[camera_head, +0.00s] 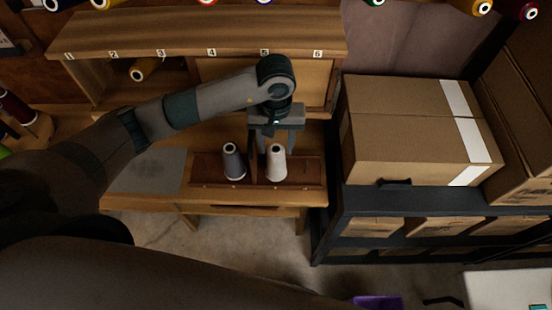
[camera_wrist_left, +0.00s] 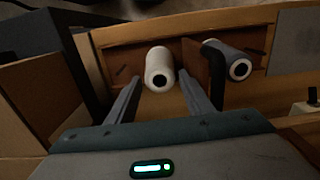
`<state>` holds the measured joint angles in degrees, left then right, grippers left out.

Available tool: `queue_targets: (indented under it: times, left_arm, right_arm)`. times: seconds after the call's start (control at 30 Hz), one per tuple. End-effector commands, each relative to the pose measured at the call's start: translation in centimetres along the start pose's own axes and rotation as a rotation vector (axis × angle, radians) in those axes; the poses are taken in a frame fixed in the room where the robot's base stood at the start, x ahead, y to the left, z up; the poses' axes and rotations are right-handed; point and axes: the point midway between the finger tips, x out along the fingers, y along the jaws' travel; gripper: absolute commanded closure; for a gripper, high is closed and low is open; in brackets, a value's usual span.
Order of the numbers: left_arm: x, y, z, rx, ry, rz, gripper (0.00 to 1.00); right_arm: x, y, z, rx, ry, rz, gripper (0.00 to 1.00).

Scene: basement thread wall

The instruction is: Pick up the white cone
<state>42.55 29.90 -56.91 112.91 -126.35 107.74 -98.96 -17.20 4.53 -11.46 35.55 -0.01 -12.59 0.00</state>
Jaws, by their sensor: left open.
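The white cone (camera_head: 276,164) stands upright in the right part of a shallow brown wooden tray (camera_head: 310,172) on the workbench. It also shows in the left wrist view (camera_wrist_left: 158,66), between the two fingers and just beyond their tips. My left gripper (camera_head: 272,144) is open and points down over the white cone, with one finger to each side. It holds nothing. I cannot tell whether a finger touches the cone. My right gripper is in neither view.
A grey cone (camera_head: 234,161) stands left of the white one, with a tray divider between them. A numbered wooden shelf (camera_head: 190,35) rises behind the bench. A large cardboard box (camera_head: 415,130) sits on a black rack to the right. A grey mat (camera_head: 148,171) lies left of the tray.

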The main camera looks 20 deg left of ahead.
Motion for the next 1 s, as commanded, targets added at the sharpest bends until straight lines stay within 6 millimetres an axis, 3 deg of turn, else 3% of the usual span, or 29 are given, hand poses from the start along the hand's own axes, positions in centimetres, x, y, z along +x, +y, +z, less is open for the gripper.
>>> queue_targets:
  times: [0.1,0.33,0.8,0.83,1.0]
  left_arm:
    - [0.8,0.0,0.4,-0.001,-0.005,-0.002,0.53]
    - [3.0,0.0,0.2,-0.001,-0.002,0.000,0.53]
    - [3.2,0.0,0.2,0.000,0.000,-0.001,0.53]
    - [3.2,0.0,0.2,0.000,0.000,-0.001,0.55]
    - [3.2,0.0,0.2,0.000,0.000,-0.001,0.96]
  right_arm:
    - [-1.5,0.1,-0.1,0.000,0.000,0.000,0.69]
    - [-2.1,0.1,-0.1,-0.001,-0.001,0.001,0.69]
    - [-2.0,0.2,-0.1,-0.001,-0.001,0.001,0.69]
    - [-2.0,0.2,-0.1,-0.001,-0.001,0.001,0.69]
    - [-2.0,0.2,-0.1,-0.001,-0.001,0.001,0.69]
